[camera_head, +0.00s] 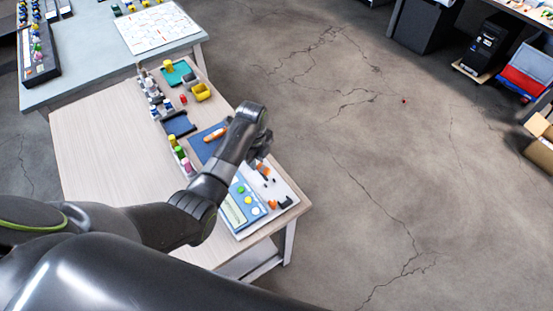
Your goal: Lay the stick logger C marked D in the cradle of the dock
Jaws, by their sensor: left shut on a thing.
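My left arm comes in from the lower left and crosses the wooden table. My left gripper (263,150) is above the table's right edge, beside a white board (286,189) with orange and black parts. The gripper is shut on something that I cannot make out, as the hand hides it. An orange and white stick-shaped thing (214,134) lies on a blue mat (200,149) left of the gripper. I cannot read any mark on it. I cannot tell for sure which part is the dock's cradle. My right gripper is not in view.
Bottles with pink, yellow and green caps (186,164) stand left of my forearm. A yellow bin (202,91) and a teal mat (177,73) are at the table's far end. The left part of the wooden table (100,150) is clear. Open floor lies to the right.

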